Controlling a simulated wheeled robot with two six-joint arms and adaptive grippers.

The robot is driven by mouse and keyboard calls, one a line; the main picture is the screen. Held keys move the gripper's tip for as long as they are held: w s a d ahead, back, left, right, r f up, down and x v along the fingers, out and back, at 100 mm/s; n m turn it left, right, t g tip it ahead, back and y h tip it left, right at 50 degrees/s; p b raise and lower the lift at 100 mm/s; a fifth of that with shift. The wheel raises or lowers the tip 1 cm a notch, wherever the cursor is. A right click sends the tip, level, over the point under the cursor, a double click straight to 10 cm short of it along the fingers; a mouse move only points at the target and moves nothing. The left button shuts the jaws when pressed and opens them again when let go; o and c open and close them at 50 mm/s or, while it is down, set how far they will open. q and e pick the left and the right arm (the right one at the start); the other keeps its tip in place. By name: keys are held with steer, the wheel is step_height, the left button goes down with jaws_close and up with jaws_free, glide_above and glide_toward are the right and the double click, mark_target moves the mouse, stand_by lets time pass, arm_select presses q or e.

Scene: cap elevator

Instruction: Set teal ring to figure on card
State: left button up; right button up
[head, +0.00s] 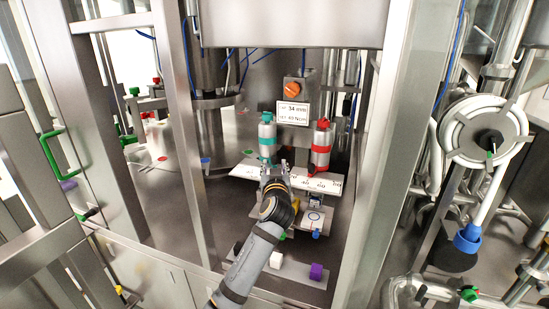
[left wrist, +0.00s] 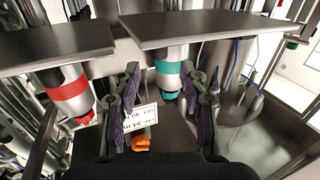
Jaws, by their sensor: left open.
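The teal ring (head: 267,141) sits around a silver cylinder on the left, above a white scale plate (head: 250,170). It also shows in the left wrist view (left wrist: 168,68). A matching cylinder with a red ring (head: 320,148) stands to its right. The white card (head: 293,112) hangs behind them with two lines of print, the upper seeming to read 34 mm, the lower unclear. My left gripper (head: 274,170) is open in front of the teal cylinder. In the left wrist view its fingers (left wrist: 163,95) flank that cylinder; contact cannot be told. My right gripper is out of view.
An orange knob (head: 292,89) on a grey box is above the card. Steel posts (head: 187,130) and (head: 380,150) frame the opening. A front ledge (head: 290,268) carries a purple block (head: 316,271) and a white block (head: 276,260). A blue-ringed small plate (head: 314,219) is below the scale.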

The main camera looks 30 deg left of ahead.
mark_target(274, 158)
arm_select(q)
steer(key=shift+p+x, duration=0.35)
steer(key=shift+x, duration=1.85)
jaws_close()
